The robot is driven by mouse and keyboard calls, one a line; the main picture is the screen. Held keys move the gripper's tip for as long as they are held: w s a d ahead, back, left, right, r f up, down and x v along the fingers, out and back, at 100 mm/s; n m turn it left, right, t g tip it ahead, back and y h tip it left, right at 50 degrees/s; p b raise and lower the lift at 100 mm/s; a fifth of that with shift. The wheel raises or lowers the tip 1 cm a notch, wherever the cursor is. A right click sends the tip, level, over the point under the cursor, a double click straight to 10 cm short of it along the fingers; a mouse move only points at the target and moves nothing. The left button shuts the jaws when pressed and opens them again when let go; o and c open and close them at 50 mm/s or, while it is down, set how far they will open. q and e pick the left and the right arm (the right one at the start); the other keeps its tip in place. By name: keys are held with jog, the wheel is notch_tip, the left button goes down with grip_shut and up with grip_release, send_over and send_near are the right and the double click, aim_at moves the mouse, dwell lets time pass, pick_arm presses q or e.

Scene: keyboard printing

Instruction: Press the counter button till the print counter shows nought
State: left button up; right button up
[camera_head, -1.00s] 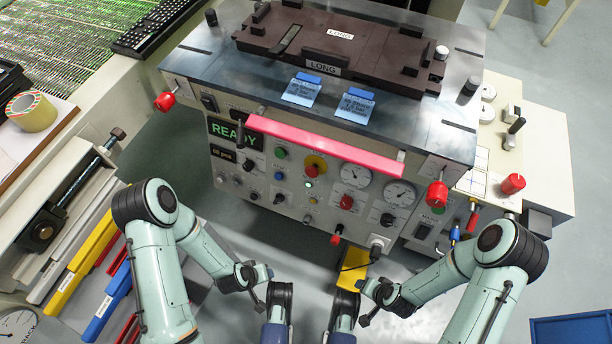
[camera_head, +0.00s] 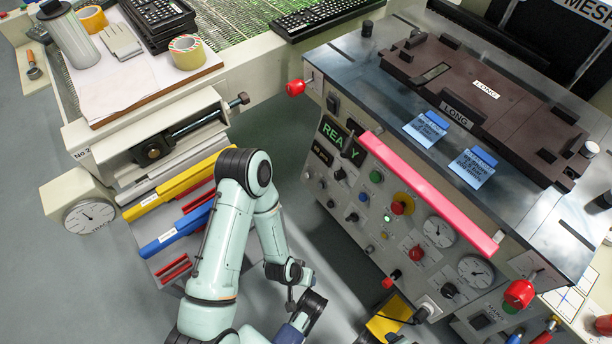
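The machine's slanted front panel (camera_head: 352,232) is on the right of the head view. A small dark counter display (camera_head: 322,153) with amber text, seemingly "60 PCS", sits below the green READY display (camera_head: 335,131). The panel carries a green button (camera_head: 376,177), a blue button (camera_head: 363,197) and a red button (camera_head: 417,252). Their small labels are too blurred to tell which is the counter button. My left arm is at bottom centre, apart from the panel; its fingers are below the picture edge. My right gripper is out of view.
A pink bar (camera_head: 430,195) juts out across the panel, above several knobs and gauges. Red knobs (camera_head: 296,88) (camera_head: 519,293) stick out at both panel ends. At left stands a bench with a paper-covered board (camera_head: 120,95) and coloured bars (camera_head: 180,222). Grey floor is open at lower left.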

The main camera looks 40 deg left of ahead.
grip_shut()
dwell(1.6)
